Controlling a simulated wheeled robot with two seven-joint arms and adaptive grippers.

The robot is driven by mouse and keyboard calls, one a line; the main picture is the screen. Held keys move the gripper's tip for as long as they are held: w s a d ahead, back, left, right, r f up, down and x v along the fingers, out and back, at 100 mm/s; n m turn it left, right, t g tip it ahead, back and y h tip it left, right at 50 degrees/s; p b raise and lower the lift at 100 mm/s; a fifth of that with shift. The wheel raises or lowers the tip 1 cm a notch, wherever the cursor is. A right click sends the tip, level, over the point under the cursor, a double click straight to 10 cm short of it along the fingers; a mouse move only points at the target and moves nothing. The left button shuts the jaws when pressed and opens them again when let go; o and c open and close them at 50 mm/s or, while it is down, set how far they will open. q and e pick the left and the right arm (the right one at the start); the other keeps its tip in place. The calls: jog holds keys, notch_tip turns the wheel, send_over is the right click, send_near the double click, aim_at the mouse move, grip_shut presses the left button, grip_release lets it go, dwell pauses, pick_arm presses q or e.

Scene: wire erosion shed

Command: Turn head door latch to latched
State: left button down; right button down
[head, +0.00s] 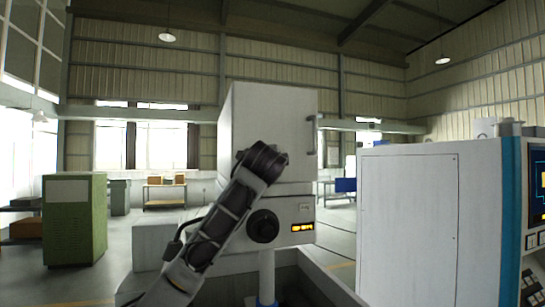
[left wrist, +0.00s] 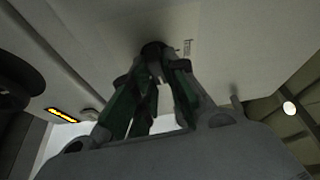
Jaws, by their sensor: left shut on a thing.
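The white machine head (head: 285,120) stands in the middle of the head view, with a handle (head: 311,133) at the right of its front. My left arm reaches up across it and hides the left gripper and the latch there. In the left wrist view my left gripper (left wrist: 157,70) is shut on a small dark door latch (left wrist: 153,48) on the pale panel. The fingers cover most of the latch, so its angle cannot be told. Small marks (left wrist: 187,47) sit on the panel just right of it. My right gripper is in neither view.
A black round knob (head: 263,226) and an orange display (head: 302,227) are low on the head. A large white cabinet (head: 408,225) with a control panel stands at the right.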

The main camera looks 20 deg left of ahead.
pick_arm(q)
jog(key=shift+a+r+m, duration=0.1)
jog(key=shift+r+m, duration=0.15)
jog(key=shift+m, duration=0.35)
jog(key=shift+g, duration=0.3)
jog(key=c, duration=1.5)
grip_release()
jog(key=shift+f, duration=0.1)
jog(key=shift+o, duration=0.4)
jog(key=shift+w+f, duration=0.1)
jog(key=shift+f, duration=0.05)
jog(key=v, duration=1.2)
